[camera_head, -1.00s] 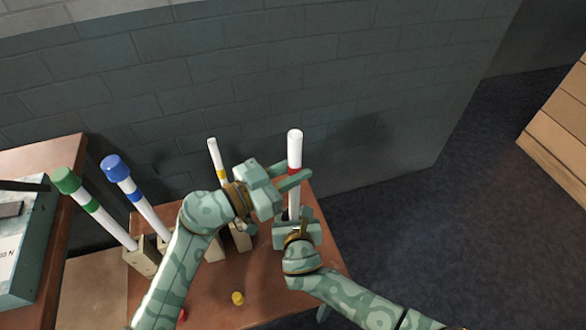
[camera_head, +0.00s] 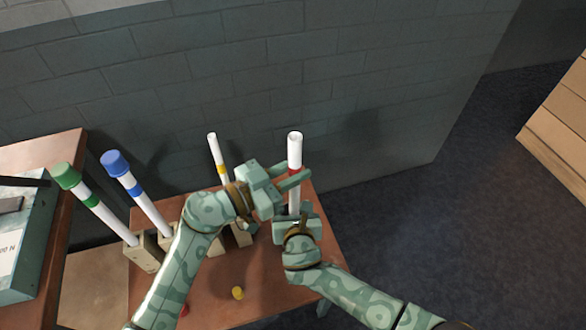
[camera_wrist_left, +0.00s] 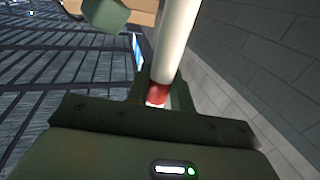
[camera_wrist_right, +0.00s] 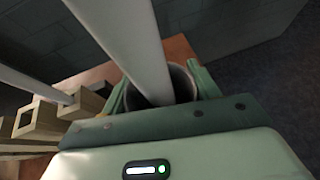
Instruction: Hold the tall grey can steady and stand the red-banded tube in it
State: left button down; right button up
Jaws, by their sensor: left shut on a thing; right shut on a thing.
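The red-banded tube (camera_head: 295,152) is white and stands nearly upright in the head view. My left gripper (camera_head: 292,182) is shut on it at the red band, which shows between the fingers in the left wrist view (camera_wrist_left: 158,94). My right gripper (camera_head: 300,212) is shut on the tall grey can, whose round dark mouth (camera_wrist_right: 184,84) shows between its fingers in the right wrist view. The tube (camera_wrist_right: 132,48) runs down into that mouth, leaning against neither side that I can make out. Its bottom end and most of the can are hidden.
A green-capped tube (camera_head: 90,201), a blue-capped tube (camera_head: 135,188) and a yellow-banded tube (camera_head: 216,152) stand in tan blocks on the left of the brown table (camera_head: 270,283). A yellow piece (camera_head: 238,293) lies in front. A grey wall (camera_head: 280,80) is behind.

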pick_arm(q)
jog(key=c, duration=1.1)
grip_release()
jog(key=shift+c, duration=0.2)
jog(key=v, duration=1.2)
pick_arm(e)
jog(key=o, duration=1.2)
jog(key=shift+c, duration=0.2)
jog(key=shift+s, duration=0.1)
